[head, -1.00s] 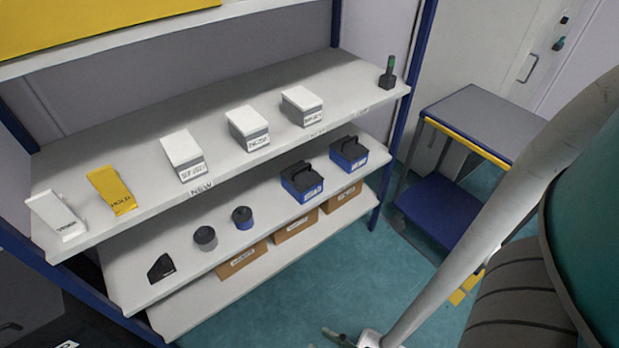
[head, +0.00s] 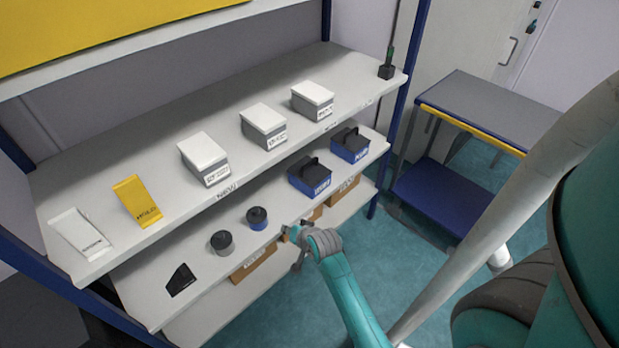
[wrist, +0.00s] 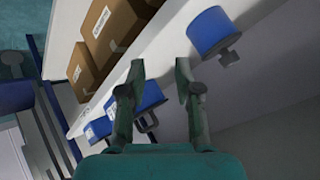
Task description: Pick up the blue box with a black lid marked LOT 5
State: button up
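Two blue boxes with black handled lids stand on the middle shelf in the head view, a nearer one (head: 311,180) and a farther one (head: 351,148). Their white labels are too small to read, so I cannot tell which is LOT 5. In the wrist view a blue box (wrist: 151,93) shows partly behind one finger, with another blue box (wrist: 98,129) beyond it. My gripper (head: 290,231) is in front of the middle shelf's edge, left of the nearer box. In the wrist view my gripper (wrist: 160,68) is open, with nothing between its fingertips.
A round blue tub (head: 257,218) and a grey tub (head: 222,242) stand left of the boxes. White-lidded boxes (head: 264,122) stand on the shelf above. Brown cartons (head: 254,264) sit below. A trolley (head: 492,108) is at the right.

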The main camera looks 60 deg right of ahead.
jog(key=w+d+r+m+g, duration=0.1)
jog(key=w+d+r, duration=0.1)
jog(key=d, duration=0.4)
jog(key=w+d+r+m, duration=0.1)
jog(key=w+d+r, duration=0.1)
jog(key=d, duration=0.3)
jog(key=m+g, duration=0.1)
jog(key=m, duration=0.2)
send_near(310, 162)
jog(key=f, duration=0.1)
jog(key=w, duration=0.1)
jog(key=f, duration=0.1)
jog(key=shift+w+d+f+y, duration=0.3)
jog(key=shift+w+d+f, duration=0.05)
jog(key=shift+f, duration=0.05)
jog(key=shift+d+x, duration=0.15)
jog(key=shift+x, duration=1.65)
jog(key=shift+d+x, duration=0.15)
jog(key=shift+x, duration=1.7)
jog(key=shift+s+r, duration=0.1)
jog(key=shift+r, duration=0.05)
grip_shut()
